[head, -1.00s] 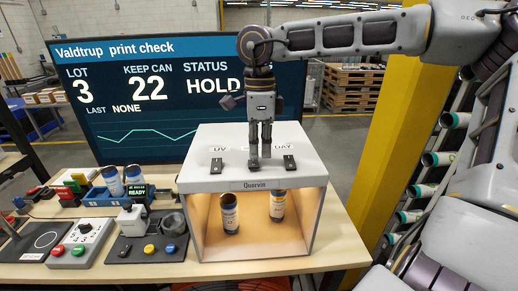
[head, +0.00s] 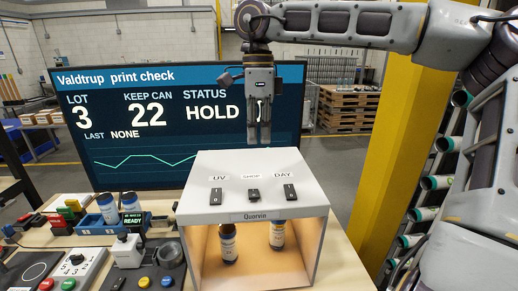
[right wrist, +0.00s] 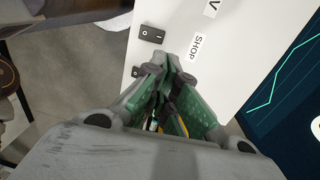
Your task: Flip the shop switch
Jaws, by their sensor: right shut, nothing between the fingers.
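The shop switch (head: 253,195) is a small dark rocker in the middle of the white light box's top (head: 310,200), below the SHOP label (head: 251,177). It looks smaller than its two neighbours; which way it is tipped I cannot tell. My right gripper (head: 259,143) hangs fingers down, shut and empty, above and behind the box top, apart from the switch. In the right wrist view its fingertips (right wrist: 172,62) are together, near the SHOP label (right wrist: 196,46). A dark switch (right wrist: 137,72) is partly hidden behind them. My left gripper is out of view.
The UV switch (head: 216,195) and DAY switch (head: 290,192) flank the shop switch. Two cans (head: 228,243) (head: 277,234) stand inside the lit box. A monitor (head: 120,150) reading HOLD stands behind. A yellow post (head: 400,150) stands at the right.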

